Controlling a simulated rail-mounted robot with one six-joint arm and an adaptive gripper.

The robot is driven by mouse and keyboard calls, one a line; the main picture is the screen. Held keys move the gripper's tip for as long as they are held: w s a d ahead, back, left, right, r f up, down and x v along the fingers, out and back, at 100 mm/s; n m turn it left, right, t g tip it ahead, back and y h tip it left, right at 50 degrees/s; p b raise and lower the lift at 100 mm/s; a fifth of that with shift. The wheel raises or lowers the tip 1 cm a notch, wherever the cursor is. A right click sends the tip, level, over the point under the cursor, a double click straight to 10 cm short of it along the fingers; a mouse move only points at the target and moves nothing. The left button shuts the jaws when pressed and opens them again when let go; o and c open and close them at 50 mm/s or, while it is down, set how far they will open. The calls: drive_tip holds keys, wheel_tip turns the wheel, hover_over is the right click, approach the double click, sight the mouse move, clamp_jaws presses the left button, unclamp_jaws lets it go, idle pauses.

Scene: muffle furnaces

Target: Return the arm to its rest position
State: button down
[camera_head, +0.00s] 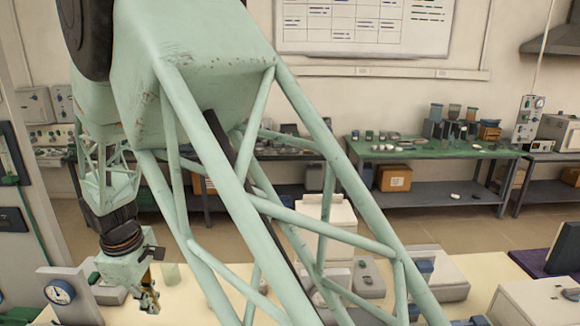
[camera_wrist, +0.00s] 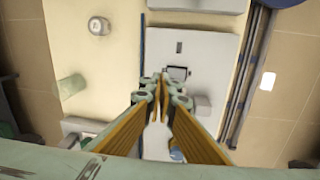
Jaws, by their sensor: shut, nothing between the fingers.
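My gripper (camera_head: 150,300) hangs at the lower left of the head view, above the cream bench top. Its yellow-brown fingers point down. In the wrist view my gripper (camera_wrist: 158,88) shows its two fingers with their tips together and nothing between them. Below the tips is a light grey box-like device (camera_wrist: 205,55) on the bench. My own green lattice arm crosses the middle of the head view and hides much of the bench.
The cream bench (camera_head: 480,275) holds a dial gauge (camera_head: 60,293), a greenish cup (camera_wrist: 71,87), a small round lidded pot (camera_wrist: 98,26) and grey devices (camera_head: 440,276). A back table (camera_head: 430,150) carries jars and boxes. Tiled floor (camera_wrist: 290,90) shows beside the bench.

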drive_tip(key=w+d+r+m+p, duration=0.25)
drive_tip(key=d+r+m, duration=0.25)
drive_tip(key=d+r, duration=0.5)
drive_tip(key=w+d+r+m+p, duration=0.1)
drive_tip(key=d+r+m+p, duration=0.25)
drive_tip(key=d+r, duration=0.65)
drive_tip(key=s+d+r+m+p, duration=0.1)
drive_tip(key=s+d+r+m, duration=0.15)
drive_tip(key=d, duration=0.45)
drive_tip(key=s+d+r+m+g+p, duration=0.1)
drive_tip(key=s+d+r+m, duration=0.15)
drive_tip(key=d, duration=0.45)
drive_tip(key=s+d+r+m, duration=0.1)
drive_tip(key=d+r+m, duration=0.25)
drive_tip(key=d, duration=0.35)
drive_tip(key=s+d+f+t+b, duration=0.1)
drive_tip(key=s+d+b, duration=0.5)
drive_tip(key=s+d, duration=0.3)
drive_tip(key=s+d+t+b, duration=0.2)
drive_tip(key=s+d+b, duration=0.4)
drive_tip(key=s, duration=1.2)
drive_tip(key=d, duration=0.4)
drive_tip(key=shift+s+f+m, duration=0.15)
drive_tip(key=shift+f+m, duration=0.2)
drive_tip(key=shift+m, duration=0.05)
